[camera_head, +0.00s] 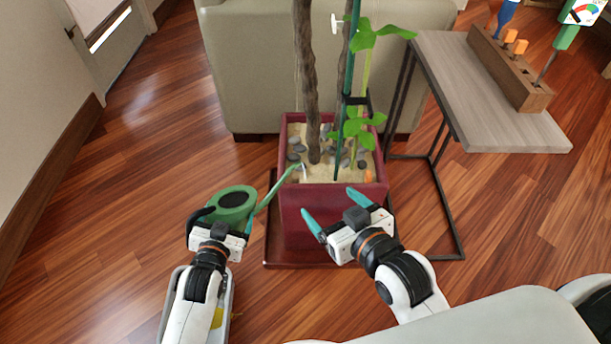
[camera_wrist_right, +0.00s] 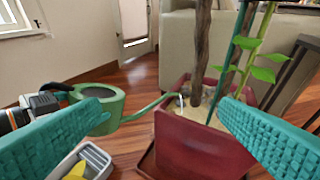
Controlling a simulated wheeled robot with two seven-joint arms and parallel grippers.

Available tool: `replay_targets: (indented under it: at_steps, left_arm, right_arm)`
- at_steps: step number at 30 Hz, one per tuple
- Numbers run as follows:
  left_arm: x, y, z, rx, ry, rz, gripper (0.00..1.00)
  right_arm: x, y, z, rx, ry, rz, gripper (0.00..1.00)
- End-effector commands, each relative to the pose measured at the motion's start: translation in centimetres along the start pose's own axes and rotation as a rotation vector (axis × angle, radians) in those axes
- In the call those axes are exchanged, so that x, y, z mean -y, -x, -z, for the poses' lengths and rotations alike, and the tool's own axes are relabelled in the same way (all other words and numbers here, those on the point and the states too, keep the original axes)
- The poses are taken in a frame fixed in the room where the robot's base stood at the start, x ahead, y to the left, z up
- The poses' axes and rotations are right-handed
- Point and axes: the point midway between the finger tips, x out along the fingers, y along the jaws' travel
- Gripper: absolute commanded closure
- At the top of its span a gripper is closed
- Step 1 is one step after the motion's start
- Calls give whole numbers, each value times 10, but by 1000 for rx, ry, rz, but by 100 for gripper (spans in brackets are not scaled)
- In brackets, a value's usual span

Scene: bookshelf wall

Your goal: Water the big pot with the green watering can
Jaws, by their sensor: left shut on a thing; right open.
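The green watering can (camera_head: 233,200) is at the left of the big pot, with its long spout (camera_head: 277,188) reaching up and right to the pot's rim. My left gripper (camera_head: 220,228) is shut on the can, at its near side. The can also shows in the right wrist view (camera_wrist_right: 104,97), with the spout tip over the pot's left edge. The big pot (camera_head: 325,207) is dark red and square, with sandy soil, grey stones, a trunk and green leafy stems. My right gripper (camera_head: 334,212) is open and empty, in front of the pot's near side.
The pot stands on a dark red tray (camera_head: 279,258). A small side table (camera_head: 440,66) with a wooden tool block (camera_head: 507,70) stands at the right. A beige sofa (camera_head: 240,75) is behind. A grey bin (camera_wrist_right: 90,160) sits below the can. Open wooden floor lies left.

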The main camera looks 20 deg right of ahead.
Motion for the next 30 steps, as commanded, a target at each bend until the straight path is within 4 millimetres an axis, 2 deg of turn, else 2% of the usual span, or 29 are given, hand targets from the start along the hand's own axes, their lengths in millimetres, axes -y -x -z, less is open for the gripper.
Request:
replay_targets:
  at_steps: [1, 30]
  left_arm:
    - [-1, 0, -4, 8, -1, -2, 49]
    - [-2, 1, -7, -2, -10, -2, 49]
  right_arm:
    - [0, 0, 0, -7, 0, 0, 15]
    - [6, 12, 34, -214, -3, 16, 15]
